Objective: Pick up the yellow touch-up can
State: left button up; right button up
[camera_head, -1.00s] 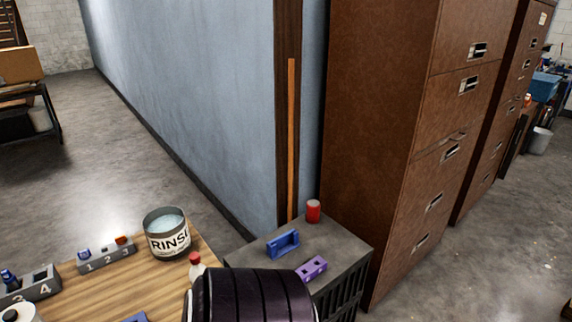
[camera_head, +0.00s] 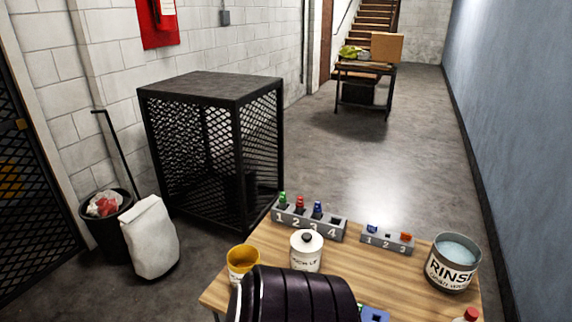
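A yellow can (camera_head: 243,262) with an open top stands at the near left edge of the wooden table (camera_head: 415,285). Its lower part is hidden behind a dark ribbed shape at the bottom of the view. To its right stands a white can (camera_head: 306,252) with a dark knob on its lid and a label that is partly readable, ending in "UP". The two cans stand apart. Neither of my grippers is in view.
A rack numbered 1 to 4 (camera_head: 309,221) holds small coloured pieces at the table's back edge. A rack numbered 1 to 3 (camera_head: 387,239) and a RINSE tin (camera_head: 452,263) stand right. A mesh cage (camera_head: 210,150) and a bin (camera_head: 108,228) stand beyond the table.

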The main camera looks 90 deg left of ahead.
aim_at(241, 259)
jog(key=u, duration=3.05)
jog(key=k+j, duration=0.1)
jog(key=j, duration=0.2)
jog(key=j+z, duration=0.15)
jog(key=j, duration=0.2)
jog(key=k+j, duration=0.2)
jog(key=i+j+z, duration=0.05)
jog(key=j, duration=0.05)
